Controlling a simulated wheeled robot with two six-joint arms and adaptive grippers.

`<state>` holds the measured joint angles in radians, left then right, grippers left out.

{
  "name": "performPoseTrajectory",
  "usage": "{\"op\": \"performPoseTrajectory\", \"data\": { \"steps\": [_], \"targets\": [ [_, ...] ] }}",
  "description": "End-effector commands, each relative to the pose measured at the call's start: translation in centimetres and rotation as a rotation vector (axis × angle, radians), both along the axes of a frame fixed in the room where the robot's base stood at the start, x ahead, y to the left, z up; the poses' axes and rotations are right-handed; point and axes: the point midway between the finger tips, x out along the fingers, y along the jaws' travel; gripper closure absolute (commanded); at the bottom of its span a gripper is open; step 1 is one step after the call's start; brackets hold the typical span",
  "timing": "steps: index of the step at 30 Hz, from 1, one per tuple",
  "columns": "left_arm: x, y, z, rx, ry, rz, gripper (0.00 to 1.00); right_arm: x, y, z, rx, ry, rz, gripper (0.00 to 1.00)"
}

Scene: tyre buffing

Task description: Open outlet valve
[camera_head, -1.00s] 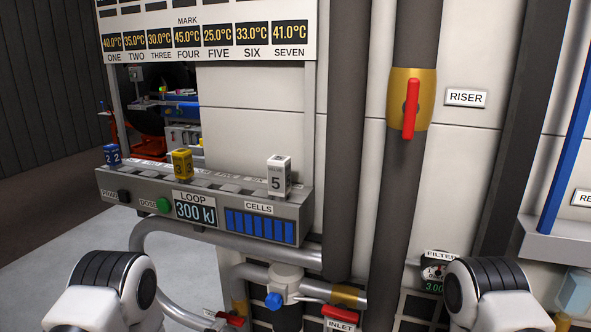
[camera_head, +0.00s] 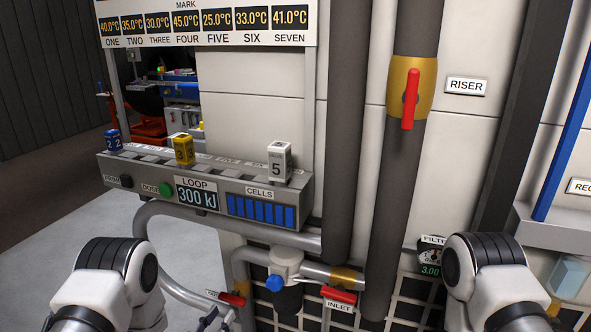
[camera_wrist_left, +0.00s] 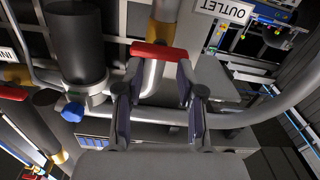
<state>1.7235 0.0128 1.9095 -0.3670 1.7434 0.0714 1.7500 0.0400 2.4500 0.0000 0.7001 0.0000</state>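The outlet valve has a red lever handle (camera_wrist_left: 160,54) on a pipe, with an OUTLET label (camera_wrist_left: 225,10) beside it in the left wrist view. In the head view its small red handle (camera_head: 232,299) is low on the left pipe. My left gripper (camera_wrist_left: 160,75) is open, its two dark fingertips near the two ends of the red handle. I cannot tell whether they touch it. In the head view only a dark bit of this gripper (camera_head: 209,319) shows at the bottom edge. My right gripper is out of view.
The inlet valve's red handle (camera_head: 341,296) is to the right, past a blue-knobbed fitting (camera_head: 275,284). A LOOP console (camera_head: 205,192) with numbered blocks stands above the pipes. The riser valve (camera_head: 409,95) is higher up. A curved grey pipe (camera_head: 160,265) passes near my left arm.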

Motion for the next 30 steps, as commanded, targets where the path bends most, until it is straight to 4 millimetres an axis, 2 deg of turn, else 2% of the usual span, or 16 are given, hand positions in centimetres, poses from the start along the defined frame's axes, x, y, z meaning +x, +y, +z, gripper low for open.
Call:
{"op": "performPoseTrajectory", "data": {
  "steps": [8, 21, 28, 29, 30],
  "targets": [
    [0.1, 0.0, 0.0, 0.018, -0.007, 0.0, 0.62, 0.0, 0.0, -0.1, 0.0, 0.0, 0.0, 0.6],
    [2.3, -0.8, -0.1, 0.015, -0.008, -0.001, 0.62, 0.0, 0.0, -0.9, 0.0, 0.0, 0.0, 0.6],
    [2.4, -0.9, 0.0, 0.015, -0.006, 0.0, 0.62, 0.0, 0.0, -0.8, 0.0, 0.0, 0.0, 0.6],
    [2.4, -0.9, 0.0, 0.015, -0.006, 0.0, 0.66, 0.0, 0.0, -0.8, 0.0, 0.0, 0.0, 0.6],
    [2.4, -0.9, 0.0, 0.015, -0.006, 0.0, 0.8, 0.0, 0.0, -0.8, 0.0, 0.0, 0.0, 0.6]
  ]
}}
